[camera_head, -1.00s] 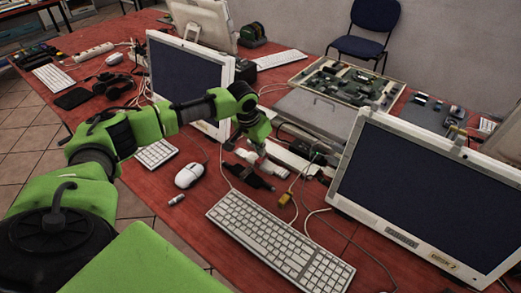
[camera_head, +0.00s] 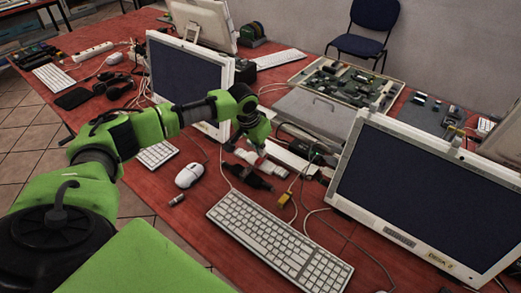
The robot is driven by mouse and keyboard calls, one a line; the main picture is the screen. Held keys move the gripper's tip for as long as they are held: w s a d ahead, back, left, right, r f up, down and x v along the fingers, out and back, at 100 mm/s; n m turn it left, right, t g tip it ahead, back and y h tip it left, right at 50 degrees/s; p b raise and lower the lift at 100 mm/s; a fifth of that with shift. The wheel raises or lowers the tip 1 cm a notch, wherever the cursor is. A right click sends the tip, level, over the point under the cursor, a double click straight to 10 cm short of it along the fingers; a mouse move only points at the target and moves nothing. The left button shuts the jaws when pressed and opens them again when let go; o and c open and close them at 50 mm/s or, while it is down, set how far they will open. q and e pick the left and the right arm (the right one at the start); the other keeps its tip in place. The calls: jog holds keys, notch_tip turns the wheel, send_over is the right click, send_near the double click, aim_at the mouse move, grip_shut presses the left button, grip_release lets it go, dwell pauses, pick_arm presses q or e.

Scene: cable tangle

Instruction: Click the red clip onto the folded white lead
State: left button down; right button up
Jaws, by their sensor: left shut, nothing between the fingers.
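My left arm reaches in from the left over the red desk. White leads run on the desk close by; one thin white lead (camera_head: 307,215) curves beside the large keyboard's upper edge. I cannot tell which lead is the folded one. I cannot make out the red clip against the red desk. My right gripper is out of view.
A white mouse (camera_head: 189,175) and a small dark cylinder (camera_head: 177,199) lie left of the large keyboard (camera_head: 280,243). A yellow piece (camera_head: 284,200) lies by the cables. Monitors (camera_head: 420,195) and a grey case (camera_head: 315,113) crowd the right and back.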

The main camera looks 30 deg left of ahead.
pick_arm(q)
jog(key=shift+f, duration=0.75)
dwell(0.3)
notch_tip(320, 180, up, 6)
jog(key=p, duration=0.6)
jog(key=shift+r, duration=0.1)
dwell(0.5)
